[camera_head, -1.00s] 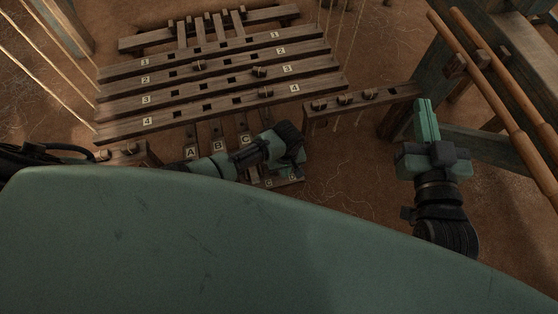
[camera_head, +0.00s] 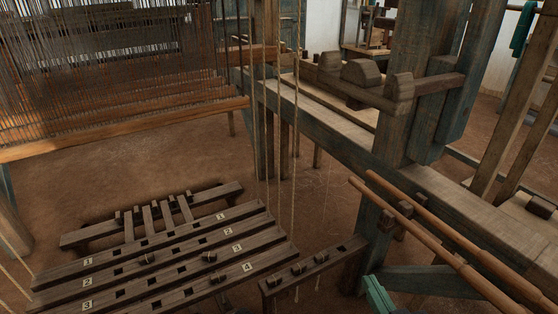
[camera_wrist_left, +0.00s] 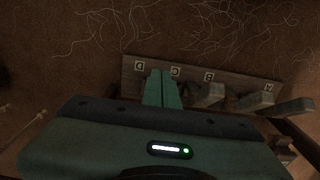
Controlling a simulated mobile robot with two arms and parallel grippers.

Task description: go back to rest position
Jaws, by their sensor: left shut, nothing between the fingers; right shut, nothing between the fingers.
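In the left wrist view the two green fingers of my left gripper (camera_wrist_left: 162,88) are closed together with nothing between them. They overlap a wooden board (camera_wrist_left: 222,82) marked D, C, B and A, upside down in the picture, near the C and D labels. Contact with the board cannot be told. My left gripper is not in the head view. My right gripper (camera_head: 377,294) shows only as green fingers at the bottom edge of the head view, shut and empty, right of a short pegged bar (camera_head: 312,265). The rest of it is cut off.
Numbered wooden bars (camera_head: 190,255) with pegs lie at lower left. The loom's thread sheet (camera_head: 110,80) and front beam (camera_head: 130,128) are upper left. Two round poles (camera_head: 450,255) slope along a heavy timber frame (camera_head: 440,195) at right. Cords hang mid-view. Bare floor (camera_head: 150,175) lies between.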

